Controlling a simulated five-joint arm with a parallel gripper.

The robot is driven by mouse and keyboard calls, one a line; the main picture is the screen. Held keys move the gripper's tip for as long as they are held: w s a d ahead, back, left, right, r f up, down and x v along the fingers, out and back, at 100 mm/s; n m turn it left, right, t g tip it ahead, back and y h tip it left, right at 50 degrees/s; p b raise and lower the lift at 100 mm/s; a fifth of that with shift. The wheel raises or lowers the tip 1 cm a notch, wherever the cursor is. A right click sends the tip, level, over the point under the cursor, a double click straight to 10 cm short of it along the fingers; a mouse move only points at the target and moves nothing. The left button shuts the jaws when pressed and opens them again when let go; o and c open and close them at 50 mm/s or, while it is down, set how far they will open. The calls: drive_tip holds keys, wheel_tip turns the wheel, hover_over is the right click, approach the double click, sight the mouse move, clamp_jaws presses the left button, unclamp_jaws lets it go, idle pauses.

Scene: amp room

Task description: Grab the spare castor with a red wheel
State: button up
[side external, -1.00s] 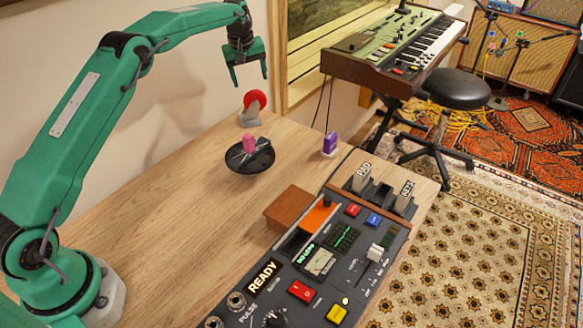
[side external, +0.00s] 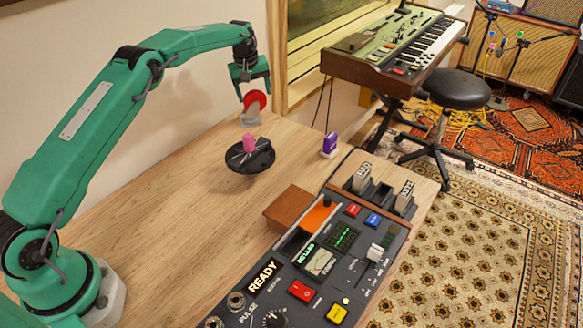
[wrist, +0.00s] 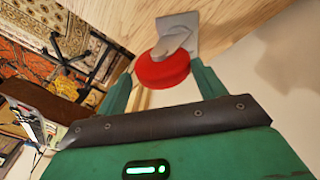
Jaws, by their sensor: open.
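The spare castor has a red wheel (side external: 255,100) on a grey bracket (side external: 250,117) and stands upright at the far end of the wooden desk, near the wall. My gripper (side external: 255,92) is open directly above it, with its fingers reaching down to about the height of the wheel's top. In the wrist view the red wheel (wrist: 163,69) lies between the two green fingers of my gripper (wrist: 160,85), which stand apart on either side. The castor's grey bracket (wrist: 178,36) shows beyond the wheel. I cannot tell whether either finger touches the wheel.
A black dish (side external: 250,158) with a pink item (side external: 250,142) sits nearer on the desk (side external: 150,195). A purple item (side external: 330,142) stands to the right. A control console (side external: 310,270) and a brown block (side external: 290,207) fill the right front. The desk's left side is clear.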

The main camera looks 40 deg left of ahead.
idle(0.4)
clamp_jaws()
drive_tip(key=shift+r, duration=0.15)
drive_tip(key=shift+w+v, duration=0.2)
drive_tip(key=shift+v, duration=0.8)
drive_tip(key=shift+w+v, duration=0.2)
drive_tip(key=shift+v, duration=0.75)
drive_tip(key=s+d+r, duration=0.4)
drive_tip(key=d+r, duration=0.3)
drive_tip(key=d, duration=0.4)
